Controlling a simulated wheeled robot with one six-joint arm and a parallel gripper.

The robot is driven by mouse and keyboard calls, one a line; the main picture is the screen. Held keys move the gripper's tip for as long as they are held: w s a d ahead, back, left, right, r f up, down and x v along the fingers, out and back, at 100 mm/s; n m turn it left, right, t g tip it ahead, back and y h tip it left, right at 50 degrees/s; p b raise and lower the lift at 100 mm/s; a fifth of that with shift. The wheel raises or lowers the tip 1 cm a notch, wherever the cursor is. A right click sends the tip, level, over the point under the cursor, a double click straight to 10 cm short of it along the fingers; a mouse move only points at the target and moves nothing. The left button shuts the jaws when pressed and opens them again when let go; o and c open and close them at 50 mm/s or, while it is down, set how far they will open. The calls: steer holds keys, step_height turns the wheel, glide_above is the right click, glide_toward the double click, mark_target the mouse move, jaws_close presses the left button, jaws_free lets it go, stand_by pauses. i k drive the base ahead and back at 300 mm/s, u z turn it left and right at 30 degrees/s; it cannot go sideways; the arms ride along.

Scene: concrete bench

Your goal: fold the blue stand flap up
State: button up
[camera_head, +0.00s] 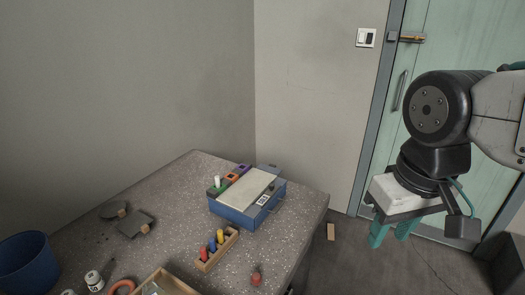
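A blue box (233,217) with a beige top (244,193) stands near the bench's far right edge. A small blue-grey flat piece (268,167) shows behind its far right corner; I cannot tell for sure if this is the stand flap or how it is hinged. My gripper (391,234), with teal fingers, hangs to the right of the bench, well apart from the box. Its fingers point down, spread apart, with nothing seen between them.
Coloured blocks (231,178) lie along the box's left side. A wooden rack (205,265) with coloured pegs stands in front. Dark flat pieces (135,224) lie left. A blue bin (26,262) is at lower left. A door (440,60) stands behind my arm.

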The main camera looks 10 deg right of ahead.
mark_target(271, 168)
steer(key=z, duration=0.7)
steer(key=i, duration=0.85)
steer(key=z, duration=1.05)
steer(key=i, duration=1.2)
steer(key=u, duration=0.35)
steer(key=i, duration=1)
steer(key=u, duration=1.25)
steer(key=i, duration=0.45)
steer(key=u, duration=0.4)
